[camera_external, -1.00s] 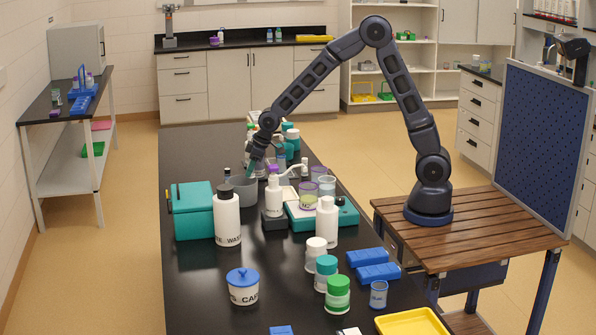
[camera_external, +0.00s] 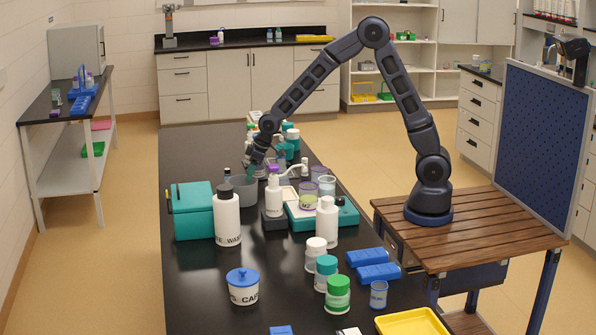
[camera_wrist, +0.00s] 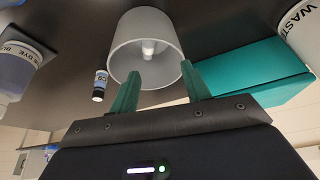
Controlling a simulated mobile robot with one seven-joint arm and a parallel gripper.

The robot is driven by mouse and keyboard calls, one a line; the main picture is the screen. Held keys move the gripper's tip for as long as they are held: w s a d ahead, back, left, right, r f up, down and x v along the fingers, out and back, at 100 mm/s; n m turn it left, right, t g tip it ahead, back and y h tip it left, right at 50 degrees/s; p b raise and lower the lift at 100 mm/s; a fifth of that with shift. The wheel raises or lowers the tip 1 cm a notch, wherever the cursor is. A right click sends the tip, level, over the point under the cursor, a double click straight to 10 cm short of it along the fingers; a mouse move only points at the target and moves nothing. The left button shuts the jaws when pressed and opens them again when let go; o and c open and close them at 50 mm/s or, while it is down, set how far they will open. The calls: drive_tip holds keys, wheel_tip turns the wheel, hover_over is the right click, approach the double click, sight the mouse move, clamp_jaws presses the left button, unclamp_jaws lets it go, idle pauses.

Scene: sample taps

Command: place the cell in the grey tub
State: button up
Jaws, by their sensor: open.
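The grey tub (camera_external: 243,190) stands on the black bench beside the teal box. In the wrist view the tub (camera_wrist: 176,62) is just beyond my fingertips, with its mouth facing the camera. A small pale piece (camera_wrist: 148,48) shows inside the tub; it may be the cell, but I cannot make out its shape well. My gripper (camera_external: 252,171) is just above the tub. In the wrist view my gripper (camera_wrist: 159,74) has its two green fingers apart with nothing between them.
A small labelled vial (camera_wrist: 100,86) is close beside the tub. The teal box (camera_external: 193,212) and white waste bottle (camera_external: 227,218) stand in front of it. A white dispenser bottle (camera_external: 273,195) and a teal balance (camera_external: 345,215) are to the right. Bare bench lies at the front left.

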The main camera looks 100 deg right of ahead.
drive_tip(key=v, duration=1.4)
drive_tip(key=s+a+r, duration=0.5)
drive_tip(key=s+a, duration=0.1)
drive_tip(key=a, duration=0.1)
drive_tip(key=s+a+r+n, duration=0.1)
drive_tip(key=s+a, duration=0.4)
drive_tip(key=s, duration=0.5)
drive_tip(key=s+a+r, duration=0.2)
drive_tip(key=s+a, duration=0.3)
drive_tip(key=s, duration=0.4)
drive_tip(key=s+a+r+n+y, duration=0.1)
drive_tip(key=s+a, duration=0.4)
drive_tip(key=s, duration=0.5)
drive_tip(key=shift+s+r+n, duration=0.2)
drive_tip(key=shift+s+n, duration=0.1)
drive_tip(key=shift+s, duration=0.05)
